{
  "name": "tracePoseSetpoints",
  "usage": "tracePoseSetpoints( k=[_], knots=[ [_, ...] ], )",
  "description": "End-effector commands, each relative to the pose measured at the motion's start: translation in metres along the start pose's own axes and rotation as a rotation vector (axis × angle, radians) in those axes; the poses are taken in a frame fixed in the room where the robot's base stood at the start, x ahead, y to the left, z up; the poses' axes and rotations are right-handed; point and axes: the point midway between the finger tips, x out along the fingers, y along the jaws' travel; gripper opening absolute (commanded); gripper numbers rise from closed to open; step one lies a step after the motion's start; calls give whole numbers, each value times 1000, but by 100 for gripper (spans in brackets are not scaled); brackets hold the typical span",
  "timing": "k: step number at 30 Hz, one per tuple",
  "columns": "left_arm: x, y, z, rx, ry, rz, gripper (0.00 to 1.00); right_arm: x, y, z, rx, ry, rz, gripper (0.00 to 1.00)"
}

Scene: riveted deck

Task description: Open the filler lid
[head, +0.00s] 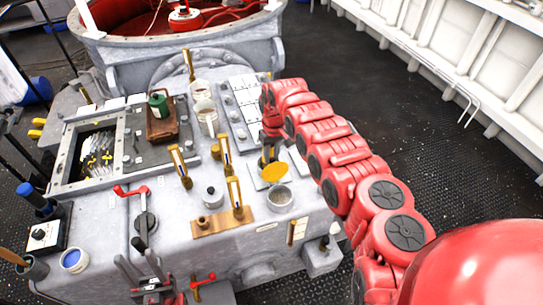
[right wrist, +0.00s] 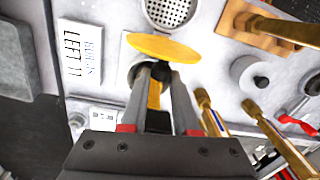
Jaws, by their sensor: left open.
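The filler lid is a round yellow disc (head: 275,173) on the grey machine top. It is raised and tilted beside the round filler opening (head: 280,197), whose perforated strainer is exposed. The right wrist view shows the lid (right wrist: 163,48) nearly edge-on, with the strainer (right wrist: 170,11) behind it. My right gripper (head: 268,155) is at the lid's far side. In the wrist view its two fingers (right wrist: 160,72) are apart beneath the disc, with a yellow strip between them; contact is unclear. My left gripper (head: 137,262) is open and empty near the machine's front edge.
Brass posts (head: 235,195) stand left of the opening, some on a wooden base (head: 222,222). The dark deck (head: 400,130) is clear to the right.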

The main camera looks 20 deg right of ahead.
Motion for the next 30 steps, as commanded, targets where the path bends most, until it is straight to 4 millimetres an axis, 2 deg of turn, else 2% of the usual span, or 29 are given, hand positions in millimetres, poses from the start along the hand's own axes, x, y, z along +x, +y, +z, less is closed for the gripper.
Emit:
tracePoseSetpoints(
  k=[1, 5, 17, 23, 30],
  knots=[
    [-1, 0, 0, 0, 0, 0, 50, 5, 1, 4, 2, -10, -1, 34],
    [-1, 0, 0, 0, 0, 0, 50, 4, 0, 3, 1, -8, -1, 57],
    [-1, 0, 0, 0, 0, 0, 50, -4, 1, 1, 1, -5, -1, 58],
    [-8, 0, 1, 0, 0, 0, 50, -38, 2, 1, 2, -3, 2, 58],
    [-24, 1, 4, 0, 0, 0, 50, -102, 1, -1, 1, 2, 2, 58]
  ],
)
